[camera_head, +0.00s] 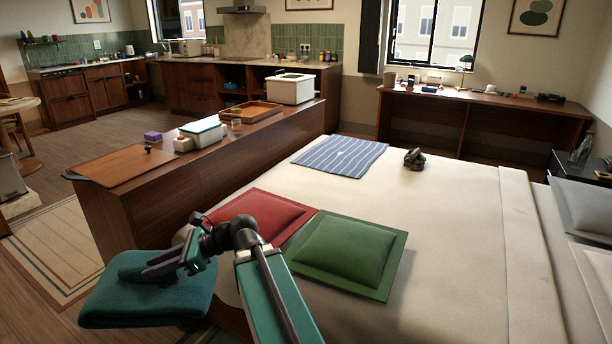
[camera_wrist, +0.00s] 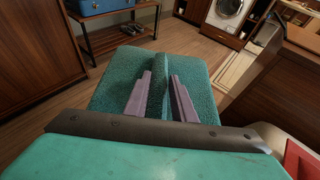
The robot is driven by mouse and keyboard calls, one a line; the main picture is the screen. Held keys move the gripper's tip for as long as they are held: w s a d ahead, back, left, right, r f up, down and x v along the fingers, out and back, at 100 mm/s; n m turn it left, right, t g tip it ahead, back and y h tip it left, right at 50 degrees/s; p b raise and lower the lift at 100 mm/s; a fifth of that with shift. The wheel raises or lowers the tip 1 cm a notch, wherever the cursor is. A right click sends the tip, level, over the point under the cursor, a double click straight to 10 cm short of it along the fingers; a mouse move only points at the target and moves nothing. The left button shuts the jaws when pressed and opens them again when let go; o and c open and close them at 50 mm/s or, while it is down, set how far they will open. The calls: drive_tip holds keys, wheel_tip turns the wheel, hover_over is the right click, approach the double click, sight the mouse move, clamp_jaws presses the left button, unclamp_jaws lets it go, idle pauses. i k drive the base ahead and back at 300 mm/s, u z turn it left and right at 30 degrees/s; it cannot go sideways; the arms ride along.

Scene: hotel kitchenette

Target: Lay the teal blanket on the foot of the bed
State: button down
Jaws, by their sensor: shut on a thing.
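The folded teal blanket (camera_head: 150,295) is at the lower left in the head view, held up beside the bed's corner. My gripper (camera_head: 160,268) is shut on it, and in the wrist view (camera_wrist: 158,100) a ridge of the cloth stands between the two purple fingers. The blanket (camera_wrist: 118,75) fills the middle of the wrist view. The bed (camera_head: 455,215) has a cream cover and takes up the right half of the head view. A red cushion (camera_head: 262,207), a green cushion (camera_head: 345,250) and a blue striped cloth (camera_head: 340,156) lie on it.
A dark object (camera_head: 414,159) lies on the bed past the green cushion. A long wooden cabinet (camera_head: 180,205) runs along the bed's left side, with a tray (camera_head: 250,113) and boxes on top. The bed's middle is bare. A wooden bench (camera_wrist: 118,38) stands on the floor ahead.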

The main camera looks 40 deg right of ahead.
sight(297, 189)
drive_tip(key=i, duration=1)
